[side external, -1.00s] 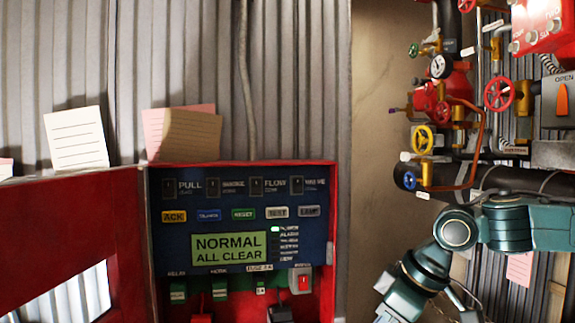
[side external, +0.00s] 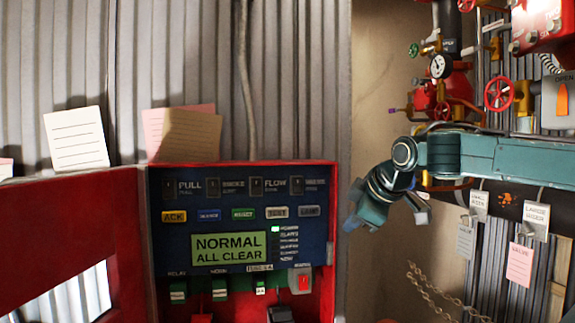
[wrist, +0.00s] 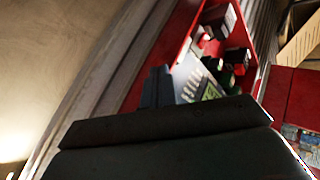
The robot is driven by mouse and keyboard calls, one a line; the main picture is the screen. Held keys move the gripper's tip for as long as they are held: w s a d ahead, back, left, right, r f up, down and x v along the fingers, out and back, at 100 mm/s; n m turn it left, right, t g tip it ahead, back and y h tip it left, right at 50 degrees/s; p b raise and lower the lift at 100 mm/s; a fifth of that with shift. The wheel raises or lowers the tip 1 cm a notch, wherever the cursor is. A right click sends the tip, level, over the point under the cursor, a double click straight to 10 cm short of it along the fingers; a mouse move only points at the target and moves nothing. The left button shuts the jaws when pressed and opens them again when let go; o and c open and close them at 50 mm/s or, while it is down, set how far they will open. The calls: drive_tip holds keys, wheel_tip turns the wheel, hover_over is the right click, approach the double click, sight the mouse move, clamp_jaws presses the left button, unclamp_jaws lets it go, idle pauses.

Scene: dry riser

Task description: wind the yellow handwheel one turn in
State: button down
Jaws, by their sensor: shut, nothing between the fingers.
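The yellow handwheel is hidden behind my arm in the side external view now. The red valve body (side external: 428,100) in the pipework above that spot still shows. My gripper (side external: 354,218) hangs at the lower left end of my arm, left of the pipework and right of the control box. Its fingers are small and blurred there. In the wrist view my gripper (wrist: 158,78) shows its fingers together and empty, pointing towards a red box with parts inside. No handwheel shows in the wrist view.
The open red control box (side external: 338,215) stands left of my gripper, its display reading "NORMAL ALL CLEAR". A red handwheel (side external: 498,95), a green handwheel (side external: 414,50) and a gauge (side external: 440,66) are above my arm. Hanging tags (side external: 536,220) and a chain (side external: 432,292) are below.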

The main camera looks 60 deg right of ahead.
drive_tip(key=w+d+r+n+g+h, duration=0.15)
drive_tip(key=d+r+h, duration=0.35)
drive_tip(key=d+r, duration=0.7)
drive_tip(key=s+d+r+m+g+h, duration=0.1)
drive_tip(key=d+m+g+h, duration=0.1)
drive_tip(key=d, duration=0.7)
drive_tip(key=s+d+r+m+g+h, duration=0.1)
drive_tip(key=s+d+m+g+h, duration=0.1)
drive_tip(key=d, duration=0.7)
drive_tip(key=shift+d+m+g, duration=0.2)
drive_tip(key=shift+m+g, duration=0.45)
drive_tip(key=shift+g, duration=0.5)
drive_tip(key=shift+s+d, duration=0.1)
drive_tip(key=shift+d, duration=0.05)
